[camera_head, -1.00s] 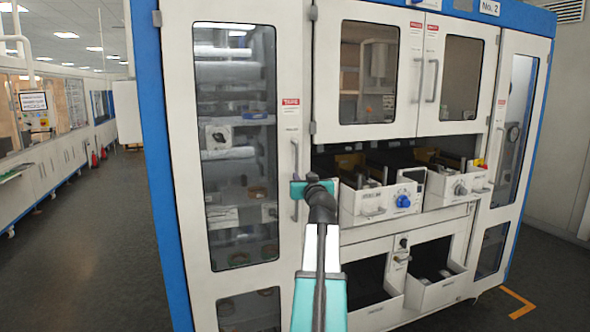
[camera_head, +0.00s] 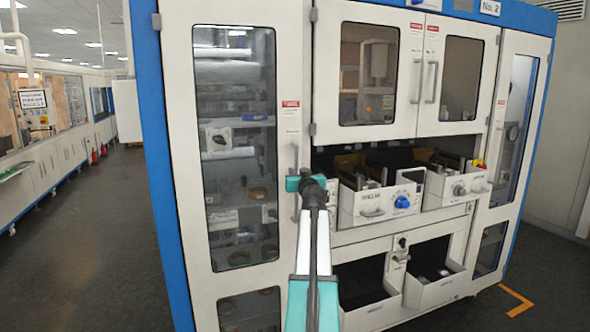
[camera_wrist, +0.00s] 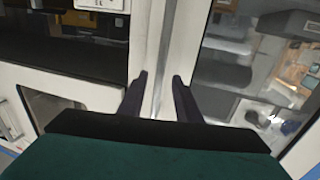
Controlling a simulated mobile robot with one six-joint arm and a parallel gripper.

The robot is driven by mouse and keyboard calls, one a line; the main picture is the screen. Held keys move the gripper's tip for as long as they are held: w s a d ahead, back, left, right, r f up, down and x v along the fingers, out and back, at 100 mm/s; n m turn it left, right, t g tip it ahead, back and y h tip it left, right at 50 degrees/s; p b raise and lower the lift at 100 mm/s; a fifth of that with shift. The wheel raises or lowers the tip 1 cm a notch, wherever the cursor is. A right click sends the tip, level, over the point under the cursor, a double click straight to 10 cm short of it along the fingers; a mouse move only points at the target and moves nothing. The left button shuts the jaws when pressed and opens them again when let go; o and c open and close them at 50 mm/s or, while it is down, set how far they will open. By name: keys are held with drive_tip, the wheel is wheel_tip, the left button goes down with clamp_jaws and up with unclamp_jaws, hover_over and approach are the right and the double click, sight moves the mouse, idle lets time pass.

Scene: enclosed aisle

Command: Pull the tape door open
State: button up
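The tape door (camera_head: 288,219) is the tall white door with a long window on the left of the cabinet, marked by a red TAPE label. It looks shut. Its vertical handle (camera_head: 295,157) is on the right edge; its lower part is hidden behind my gripper (camera_head: 306,184). In the wrist view, my gripper (camera_wrist: 160,77) has its two dark fingers apart, one on each side of the pale handle bar (camera_wrist: 172,50). Gaps show between the fingers and the bar, so it is open around or just in front of the handle; the exact depth is unclear.
Open drawers (camera_head: 358,208) with parts stand right of the tape door, and lower bins (camera_head: 432,290) are below. Two upper doors (camera_head: 412,60) and a right-hand door (camera_head: 520,130) are shut. The aisle floor (camera_head: 85,250) at left is clear.

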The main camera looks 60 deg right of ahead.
sight(297, 170)
drive_tip(key=shift+p+x, duration=0.55)
drive_tip(key=shift+x, duration=1.7)
drive_tip(key=shift+a, duration=0.1)
drive_tip(key=shift+c, duration=0.3)
clamp_jaws()
